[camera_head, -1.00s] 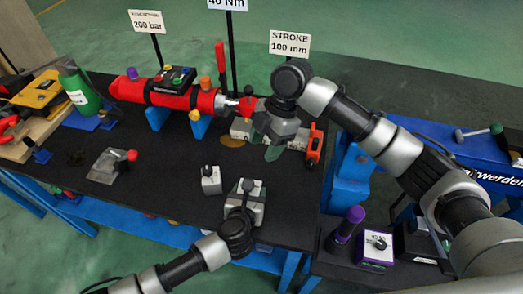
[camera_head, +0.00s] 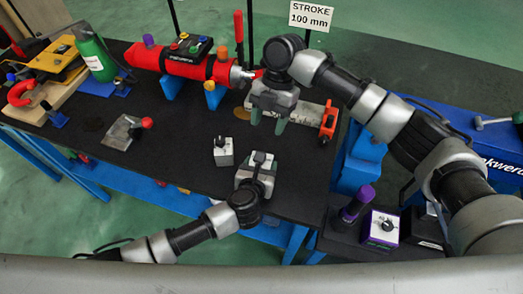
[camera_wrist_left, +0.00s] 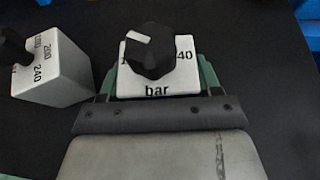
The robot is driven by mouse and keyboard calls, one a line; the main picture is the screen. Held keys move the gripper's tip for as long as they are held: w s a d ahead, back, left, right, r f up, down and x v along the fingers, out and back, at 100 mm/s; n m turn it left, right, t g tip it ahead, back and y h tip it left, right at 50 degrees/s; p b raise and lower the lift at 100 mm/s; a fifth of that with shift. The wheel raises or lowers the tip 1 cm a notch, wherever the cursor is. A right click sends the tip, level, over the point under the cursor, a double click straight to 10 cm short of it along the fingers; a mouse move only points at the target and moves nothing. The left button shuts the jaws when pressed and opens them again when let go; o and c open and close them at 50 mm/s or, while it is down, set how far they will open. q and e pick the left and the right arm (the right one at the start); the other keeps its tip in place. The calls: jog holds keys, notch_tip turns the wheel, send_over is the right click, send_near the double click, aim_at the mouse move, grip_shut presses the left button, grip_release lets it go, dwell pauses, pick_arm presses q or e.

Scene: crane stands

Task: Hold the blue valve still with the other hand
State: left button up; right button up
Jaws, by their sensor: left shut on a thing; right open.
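I cannot pick out a blue valve for certain in either view. My left gripper (camera_head: 255,168) is shut on a white box with a black knob (camera_head: 262,158). The left wrist view shows this box (camera_wrist_left: 155,88), marked "bar", between the green fingertips. My right gripper (camera_head: 269,118) is open, with its fingers pointing down at the right of the red cylinder (camera_head: 195,68). It appears empty and partly hides the cylinder's silver end. The red cylinder lies on blue supports (camera_head: 170,87) on the black table.
A second white knob box (camera_head: 223,155) stands left of my left gripper; it also shows in the left wrist view (camera_wrist_left: 55,70). A clear plate with a red knob (camera_head: 125,130), a green bottle (camera_head: 96,58) and a purple-topped device (camera_head: 352,205) stand around.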

jog(key=x, duration=0.9)
jog(key=shift+f, duration=0.3)
jog(key=c, duration=0.9)
jog(key=shift+s, duration=0.1)
jog(key=shift+m+t+y, duration=0.4)
jog(key=shift+m+y, duration=0.05)
jog(key=shift+m, duration=1)
jog(key=shift+m+t+y, duration=0.4)
jog(key=shift+m+y, duration=0.05)
jog(key=shift+m, duration=1)
jog(key=shift+r, duration=0.1)
jog(key=o, duration=0.9)
